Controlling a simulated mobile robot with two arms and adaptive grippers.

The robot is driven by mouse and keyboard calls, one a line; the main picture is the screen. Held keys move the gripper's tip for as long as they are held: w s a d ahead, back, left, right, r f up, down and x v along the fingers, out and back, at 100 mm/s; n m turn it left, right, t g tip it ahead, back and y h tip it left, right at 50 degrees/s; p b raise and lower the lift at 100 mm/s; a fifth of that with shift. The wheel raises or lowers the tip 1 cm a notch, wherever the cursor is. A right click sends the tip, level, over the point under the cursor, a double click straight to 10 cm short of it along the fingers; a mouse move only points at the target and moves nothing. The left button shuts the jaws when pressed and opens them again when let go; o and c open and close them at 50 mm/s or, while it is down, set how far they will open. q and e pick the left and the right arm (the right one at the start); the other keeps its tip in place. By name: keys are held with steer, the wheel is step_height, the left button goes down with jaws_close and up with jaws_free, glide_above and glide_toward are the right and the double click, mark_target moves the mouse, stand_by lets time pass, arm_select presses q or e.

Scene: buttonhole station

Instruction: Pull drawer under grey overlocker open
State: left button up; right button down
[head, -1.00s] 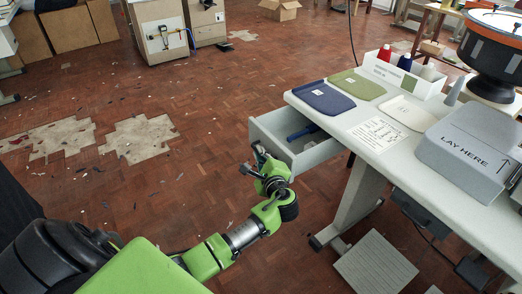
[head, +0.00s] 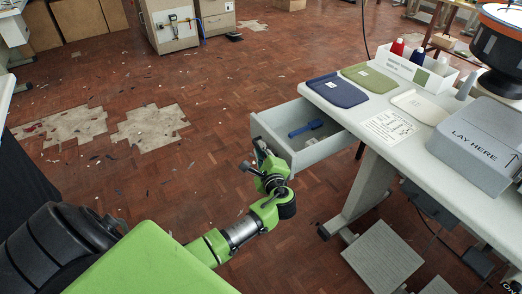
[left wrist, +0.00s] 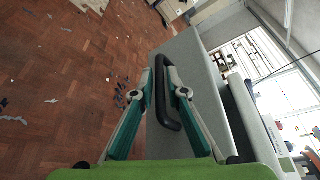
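The light grey drawer (head: 322,150) stands well out from under the left end of the white table (head: 372,116). A blue tool (head: 306,128) lies inside it. My left gripper (head: 258,152) is at the drawer's front face. In the left wrist view the fingers (left wrist: 166,82) are closed around the black bar handle (left wrist: 165,112) on the grey drawer front (left wrist: 203,90), one finger on each side. My right gripper is not in view.
A blue pad (head: 336,90), a green pad (head: 369,77) and a white box of thread cones (head: 415,72) stand on the table. A grey pedal plate (head: 382,256) lies below. The floor left of the drawer is open, with scattered scraps.

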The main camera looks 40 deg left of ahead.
arm_select(q)
steer(key=shift+d, duration=0.15)
steer(key=v, duration=1.2)
stand_by(0.3)
